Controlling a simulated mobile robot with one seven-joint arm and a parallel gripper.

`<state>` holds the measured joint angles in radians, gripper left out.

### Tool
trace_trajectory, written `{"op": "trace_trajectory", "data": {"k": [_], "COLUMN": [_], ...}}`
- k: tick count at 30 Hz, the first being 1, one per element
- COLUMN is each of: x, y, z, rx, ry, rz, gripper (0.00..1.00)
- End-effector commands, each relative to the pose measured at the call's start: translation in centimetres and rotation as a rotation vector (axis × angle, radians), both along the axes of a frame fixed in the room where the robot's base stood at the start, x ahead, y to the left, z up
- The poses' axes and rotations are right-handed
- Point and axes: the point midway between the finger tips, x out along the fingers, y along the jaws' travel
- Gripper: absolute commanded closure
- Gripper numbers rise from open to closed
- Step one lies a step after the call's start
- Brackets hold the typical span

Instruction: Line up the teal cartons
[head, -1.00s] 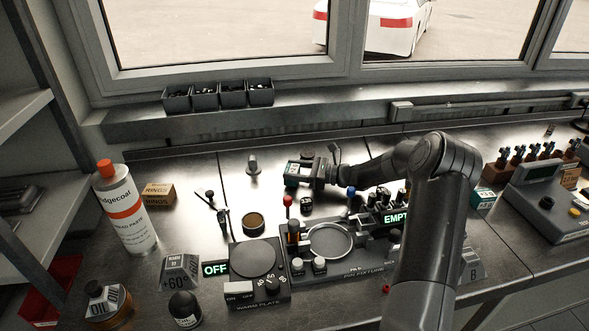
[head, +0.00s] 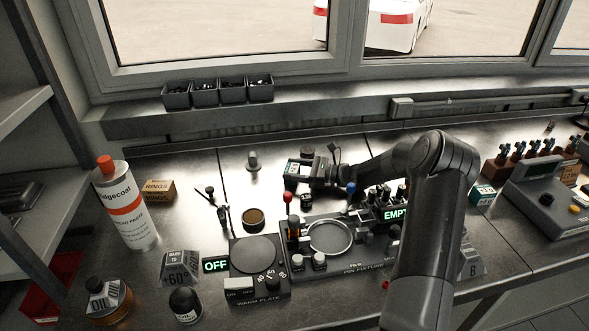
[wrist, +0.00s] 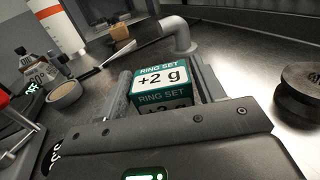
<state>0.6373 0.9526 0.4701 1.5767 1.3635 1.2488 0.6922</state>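A teal carton (head: 291,172), a small box with a white label, is at the back middle of the bench, at the end of my gripper (head: 301,173). In the wrist view this carton (wrist: 163,84) reads "RING SET +2 g" and sits between my two fingers (wrist: 165,92), which look shut on its sides. I cannot tell whether its underside touches the bench. A second teal carton (head: 482,196) stands farther right, beyond my forearm, in front of the rack of injectors. Its label is too small to read.
A pin fixture (head: 350,262) and a warm plate (head: 257,285) stand in front of my gripper. A bent pipe (wrist: 178,38) and a dark round piece (wrist: 300,92) are near the held carton. A tan rings carton (head: 158,190) and paste bottle (head: 125,210) are at left.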

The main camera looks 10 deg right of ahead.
Motion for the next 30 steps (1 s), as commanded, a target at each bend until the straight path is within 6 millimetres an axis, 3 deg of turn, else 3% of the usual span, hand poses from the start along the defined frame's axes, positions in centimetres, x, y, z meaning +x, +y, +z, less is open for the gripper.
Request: {"op": "trace_trajectory", "data": {"k": [6,14,17,22,30], "x": [0.0,0.0,0.0,0.0,-3.1], "y": [0.0,0.0,0.0,0.0,-5.2], "z": [0.0,0.2,1.0,4.2,7.6], "rx": [0.0,0.0,0.0,-0.003,-0.001], "ry": [0.0,0.0,-0.001,-0.004,-0.001], "rz": [0.0,0.0,0.0,0.0,-0.004], "gripper": [0.2,0.2,0.2,0.2,0.2]}}
